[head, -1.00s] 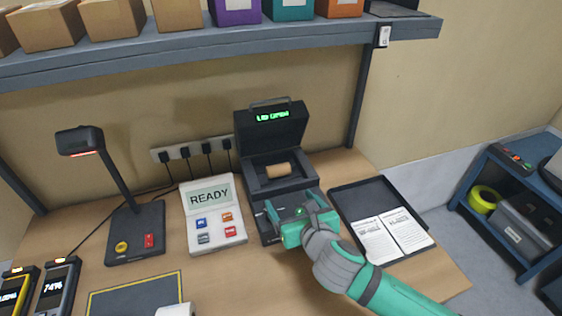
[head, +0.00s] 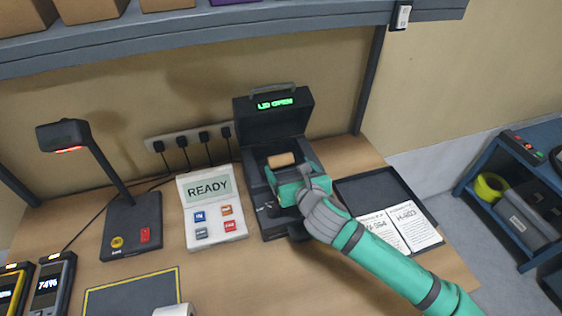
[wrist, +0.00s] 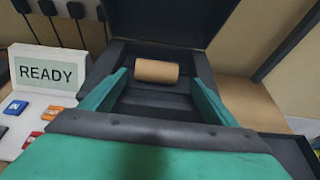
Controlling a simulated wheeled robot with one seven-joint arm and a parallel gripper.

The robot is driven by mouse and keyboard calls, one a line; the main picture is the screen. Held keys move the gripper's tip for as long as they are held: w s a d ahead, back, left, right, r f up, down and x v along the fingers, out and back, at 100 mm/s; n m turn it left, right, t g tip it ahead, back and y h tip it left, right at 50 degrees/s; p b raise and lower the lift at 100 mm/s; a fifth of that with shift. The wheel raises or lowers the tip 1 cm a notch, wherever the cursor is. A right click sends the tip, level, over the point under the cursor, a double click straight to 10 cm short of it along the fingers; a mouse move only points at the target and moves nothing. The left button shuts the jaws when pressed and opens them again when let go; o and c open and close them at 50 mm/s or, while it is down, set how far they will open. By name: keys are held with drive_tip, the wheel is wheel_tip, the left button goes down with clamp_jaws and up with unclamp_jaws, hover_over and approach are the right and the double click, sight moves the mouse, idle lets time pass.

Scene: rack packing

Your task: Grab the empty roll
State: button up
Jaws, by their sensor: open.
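The empty roll (head: 281,160) is a small brown cardboard tube. It lies crosswise in the bay of the black printer (head: 272,222), whose lid (head: 270,122) stands open and reads "LID OPEN". The roll also shows in the wrist view (wrist: 157,71), beyond and between my two teal fingers. My gripper (wrist: 158,92) is open and empty. In the head view my gripper (head: 284,178) is over the front of the printer, just short of the roll. The gripper hides part of the printer's front.
A white panel reading "READY" (head: 211,212) stands left of the printer, with a scanner on a stand (head: 133,226) further left. A black tray (head: 374,190) with printed sheets lies to the right, partly under my arm. A shelf (head: 200,42) with boxes crosses above.

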sight(283, 163)
drive_tip(key=x, duration=0.4)
drive_tip(key=shift+a+f, duration=0.1)
drive_tip(key=shift+a, duration=0.35)
drive_tip(key=shift+w+f, duration=0.15)
drive_tip(key=shift+w, duration=0.3)
drive_tip(key=c, duration=1.1)
